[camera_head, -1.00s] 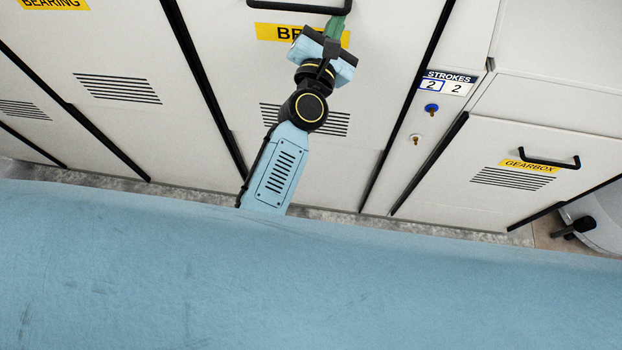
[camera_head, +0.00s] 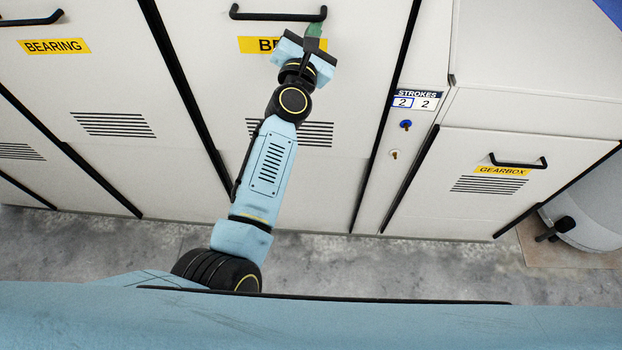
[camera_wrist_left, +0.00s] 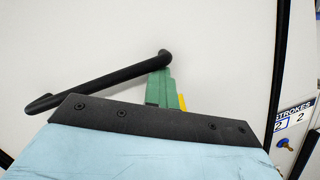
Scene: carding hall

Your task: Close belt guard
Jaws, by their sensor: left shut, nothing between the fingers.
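The belt guard (camera_head: 345,75) is a pale cabinet panel with vent slots and a yellow label (camera_head: 255,45) reading "BE", the rest hidden by my gripper. Its black bar handle (camera_head: 278,15) runs across the top and also shows in the left wrist view (camera_wrist_left: 100,83). The panel looks about flush with its neighbours; a small gap cannot be ruled out. My left gripper (camera_head: 314,30) is shut and empty, its green fingers (camera_wrist_left: 162,88) at the handle's right end. Whether they touch the handle or panel is unclear. My right gripper is not in view.
A panel labelled "BEARING" (camera_head: 55,46) is on the left. A "STROKES" counter (camera_head: 416,100) with a blue knob (camera_head: 405,125) is to the right, then a "GEARBOX" panel (camera_head: 495,185) with its own handle. Bare grey floor (camera_head: 330,260) lies in front.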

